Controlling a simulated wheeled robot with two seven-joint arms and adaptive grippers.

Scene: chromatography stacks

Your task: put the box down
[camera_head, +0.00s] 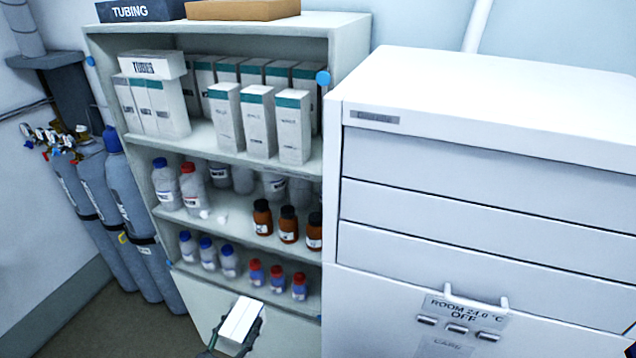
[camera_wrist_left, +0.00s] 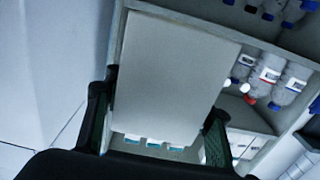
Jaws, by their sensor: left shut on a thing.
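A plain white box (camera_head: 241,318) is in my left gripper (camera_head: 236,334), low in the head view, in front of the lower part of the shelf unit. In the left wrist view the box (camera_wrist_left: 172,75) fills the middle, with a dark finger of the left gripper (camera_wrist_left: 158,112) on each side of it. The left gripper is shut on the box. The box hides part of the shelves behind it in the wrist view. My right gripper is not in view.
The open shelf unit (camera_head: 345,45) holds white boxes with green bands (camera_head: 259,120) on its upper shelf and several bottles (camera_head: 288,224) on lower shelves. A white drawer cabinet (camera_head: 480,180) stands to its right. Grey gas cylinders (camera_head: 135,215) stand left.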

